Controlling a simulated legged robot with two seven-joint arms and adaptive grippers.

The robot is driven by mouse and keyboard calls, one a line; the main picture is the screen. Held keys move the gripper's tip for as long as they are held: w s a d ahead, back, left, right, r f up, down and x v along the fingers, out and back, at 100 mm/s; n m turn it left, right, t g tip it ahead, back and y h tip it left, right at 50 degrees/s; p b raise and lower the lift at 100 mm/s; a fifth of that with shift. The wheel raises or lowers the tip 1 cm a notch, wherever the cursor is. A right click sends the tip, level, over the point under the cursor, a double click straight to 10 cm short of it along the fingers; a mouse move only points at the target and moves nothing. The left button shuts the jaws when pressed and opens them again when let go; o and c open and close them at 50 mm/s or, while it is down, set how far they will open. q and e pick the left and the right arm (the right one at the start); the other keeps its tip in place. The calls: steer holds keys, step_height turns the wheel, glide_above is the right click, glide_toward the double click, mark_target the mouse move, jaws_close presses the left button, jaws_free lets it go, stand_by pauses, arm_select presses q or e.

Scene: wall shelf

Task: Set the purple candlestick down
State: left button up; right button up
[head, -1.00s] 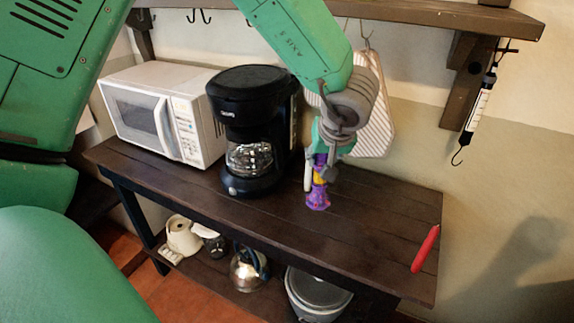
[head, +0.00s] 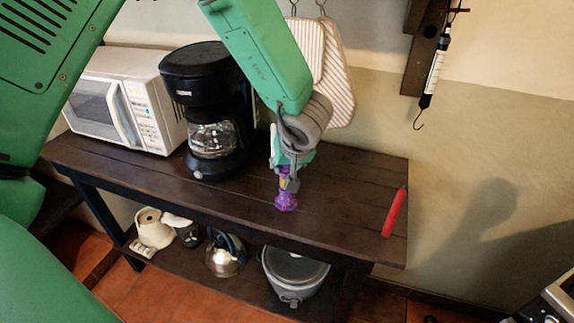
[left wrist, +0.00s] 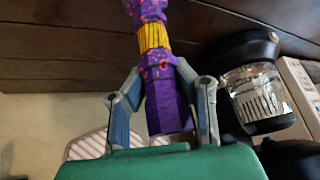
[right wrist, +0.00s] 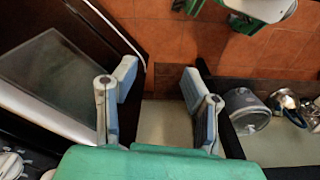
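The purple candlestick (head: 286,200) has a yellow band and is upright in my left gripper (head: 287,172), at the dark wooden table (head: 345,200). Its lower end is at or very close to the tabletop; I cannot tell whether it touches. In the left wrist view the candlestick (left wrist: 160,75) runs between the fingers of my left gripper (left wrist: 165,105), which are closed around its purple shaft. My right gripper (right wrist: 158,95) shows in the right wrist view with its fingers wide apart and nothing between them, above the floor.
A black coffee maker (head: 208,110) and a white microwave (head: 125,100) stand left of the candlestick. A red candle (head: 394,212) lies near the table's right end. Striped pot holders (head: 330,80) hang behind. The tabletop between candlestick and candle is clear.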

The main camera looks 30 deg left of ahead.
arm_select(q)
steer(key=o, duration=0.3)
steer(key=shift+d, duration=0.15)
steer(key=p+v, duration=0.2)
steer(key=v, duration=1)
steer(key=s+a+f+m+t, duration=0.1)
steer(key=s+a+f+m, duration=0.15)
steer(key=f, duration=0.55)
steer(key=s+a+f+m, duration=0.1)
steer(key=s+f+m, duration=0.15)
steer(key=f, duration=0.55)
steer(key=s+f+m+g+h, duration=0.1)
steer(key=s+f, duration=0.3)
steer(key=s, duration=0.3)
steer(key=s+d+f+m+g+h, duration=0.1)
steer(key=s+f+h, duration=0.1)
steer(key=s+f, duration=0.2)
steer(key=s+f+m+g+h, duration=0.1)
steer(key=s+f, duration=0.3)
steer(key=s, duration=0.7)
steer(key=shift+d+f+m+g+h, duration=0.25)
steer(key=shift+d+m+g+h, duration=0.1)
steer(key=shift+m+g, duration=0.2)
